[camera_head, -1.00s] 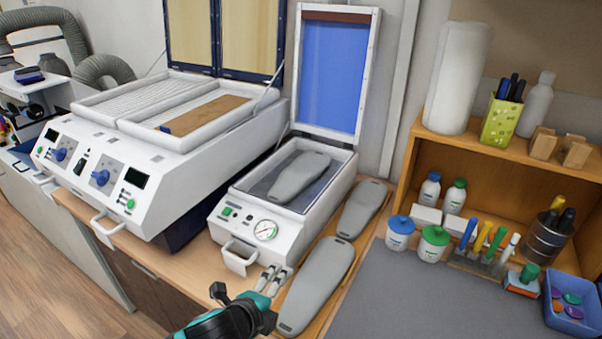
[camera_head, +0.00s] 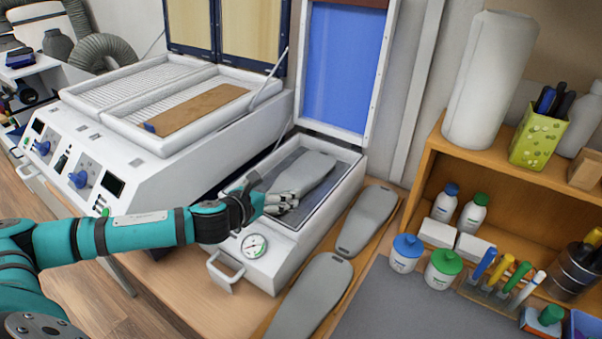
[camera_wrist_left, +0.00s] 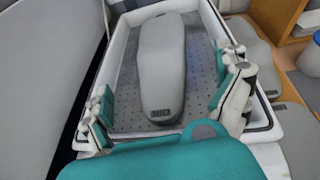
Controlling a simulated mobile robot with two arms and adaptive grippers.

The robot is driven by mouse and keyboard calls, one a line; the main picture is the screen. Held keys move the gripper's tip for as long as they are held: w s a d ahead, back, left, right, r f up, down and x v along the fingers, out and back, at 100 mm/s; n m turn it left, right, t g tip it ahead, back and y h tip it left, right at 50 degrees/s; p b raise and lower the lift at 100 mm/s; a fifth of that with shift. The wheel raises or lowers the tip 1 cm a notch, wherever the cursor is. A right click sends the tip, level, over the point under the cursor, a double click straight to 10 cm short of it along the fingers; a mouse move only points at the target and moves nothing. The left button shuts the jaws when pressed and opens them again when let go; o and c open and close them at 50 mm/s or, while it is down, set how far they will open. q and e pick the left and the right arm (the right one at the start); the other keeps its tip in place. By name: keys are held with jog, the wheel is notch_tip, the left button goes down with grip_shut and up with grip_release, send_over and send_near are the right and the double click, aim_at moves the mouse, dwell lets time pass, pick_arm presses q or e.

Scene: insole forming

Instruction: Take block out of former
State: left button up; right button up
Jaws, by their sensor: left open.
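The grey insole-shaped block (camera_head: 306,173) lies in the open former (camera_head: 334,198), on its dark perforated bed. The former's lid with a blue inner sheet (camera_head: 342,65) stands raised at the back. My left gripper (camera_head: 282,203) is at the front end of the block, over the former's near part. In the left wrist view the block (camera_wrist_left: 161,60) points away from me, and the open fingers of my left gripper (camera_wrist_left: 168,102) stand on either side of its near end, apart from it. My right gripper is not in view.
Two more grey blocks lie on a wooden board right of the former, one farther back (camera_head: 366,220) and one nearer (camera_head: 312,295). A large white heating unit (camera_head: 150,140) stands left. Bottles and a wooden shelf (camera_head: 420,170) are at the right.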

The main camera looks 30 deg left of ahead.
aim_at(295, 178)
pick_arm(q)
jog(key=x, duration=0.4)
jog(key=shift+r+p, duration=0.1)
jog(key=shift+p, duration=0.3)
jog(key=shift+x, duration=1.05)
jog(key=shift+p+x, duration=0.3)
jog(key=shift+x, duration=0.7)
jog(key=shift+w, duration=0.1)
jog(key=x, duration=0.2)
jog(key=p+x, duration=0.1)
jog(key=x, duration=0.1)
jog(key=shift+f+p, duration=0.3)
jog(key=shift+f, duration=0.05)
jog(key=shift+w+f, duration=0.15)
jog(key=shift+w, duration=0.2)
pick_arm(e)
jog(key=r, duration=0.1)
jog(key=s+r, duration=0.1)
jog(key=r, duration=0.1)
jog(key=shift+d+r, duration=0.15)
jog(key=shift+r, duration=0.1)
pick_arm(q)
jog(key=shift+s, duration=0.1)
